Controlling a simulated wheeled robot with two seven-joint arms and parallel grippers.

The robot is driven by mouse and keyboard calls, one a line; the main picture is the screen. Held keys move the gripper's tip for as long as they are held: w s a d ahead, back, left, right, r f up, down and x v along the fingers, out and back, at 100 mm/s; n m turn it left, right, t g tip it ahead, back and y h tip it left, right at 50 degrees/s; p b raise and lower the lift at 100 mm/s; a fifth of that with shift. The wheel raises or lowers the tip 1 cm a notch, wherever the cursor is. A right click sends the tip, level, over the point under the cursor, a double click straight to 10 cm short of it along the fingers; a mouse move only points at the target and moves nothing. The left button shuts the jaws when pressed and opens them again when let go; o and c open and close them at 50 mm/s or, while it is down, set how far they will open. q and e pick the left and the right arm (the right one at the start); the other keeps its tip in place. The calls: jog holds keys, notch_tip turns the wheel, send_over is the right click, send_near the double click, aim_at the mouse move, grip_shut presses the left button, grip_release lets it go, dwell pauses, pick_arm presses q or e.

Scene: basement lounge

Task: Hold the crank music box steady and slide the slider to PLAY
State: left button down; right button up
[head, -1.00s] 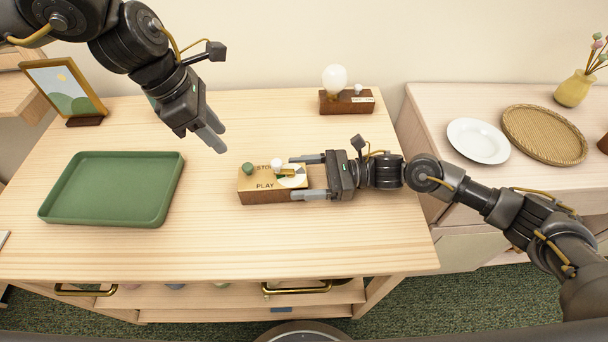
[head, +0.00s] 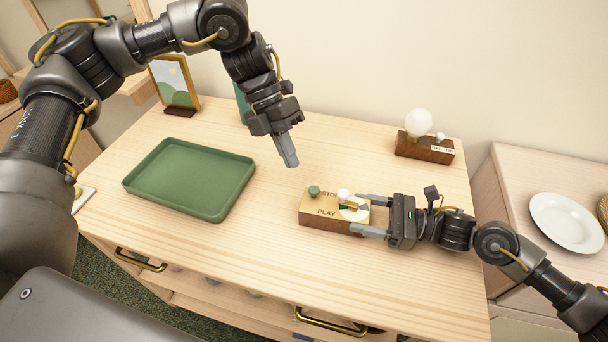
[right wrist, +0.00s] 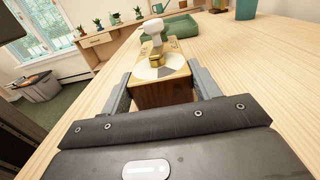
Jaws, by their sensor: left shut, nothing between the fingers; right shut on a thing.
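The crank music box (head: 325,212) is a brown wooden block with a brass top marked STOP and PLAY, standing on the table. Its green slider knob (head: 314,191) sits at the STOP end of the top. A white crank knob (head: 343,195) and a pale disc are at its right end. My right gripper (head: 364,215) is shut on the box's right end, one finger on each side; the right wrist view shows the box (right wrist: 165,93) between the fingers. My left gripper (head: 291,163) is shut and empty, above the table behind and left of the box, apart from it.
A green tray (head: 134,182) lies left of the box. A lamp on a wooden base (head: 424,150) stands at the back right, and a picture frame (head: 174,82) at the back left. A white plate (head: 566,222) is on the side cabinet. The table in front of the box is clear.

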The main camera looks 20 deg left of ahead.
pick_arm(q)
jog(key=w+a+f+n+h, duration=0.1)
jog(key=w+a+n+h, duration=0.1)
jog(key=n, duration=0.9)
jog(key=w+a+f+n+h, duration=0.2)
jog(key=w+a+n+h, duration=0.1)
jog(key=n, duration=0.9)
jog(key=w+a+f+n+g+h, duration=0.1)
jog(key=a+n+h, duration=0.3)
jog(key=n, duration=0.8)
jog(key=shift+w+a+f+h, duration=0.3)
jog(key=shift+w+f+h, duration=0.35)
jog(key=shift+w+h, duration=0.15)
send_near(314, 193)
jog(key=w+d, duration=0.1)
jog(key=w, duration=0.1)
jog(key=w+d, duration=0.2)
jog(key=shift+w+d, duration=0.25)
jog(key=shift+d, duration=0.05)
jog(key=s, duration=0.1)
jog(key=s+d, duration=0.1)
jog(key=shift+s+d+f, duration=0.25)
jog(key=shift+f, duration=0.1)
jog(key=shift+s+d+f, duration=0.1)
jog(key=shift+s+d, duration=0.15)
jog(key=shift+s, duration=0.15)
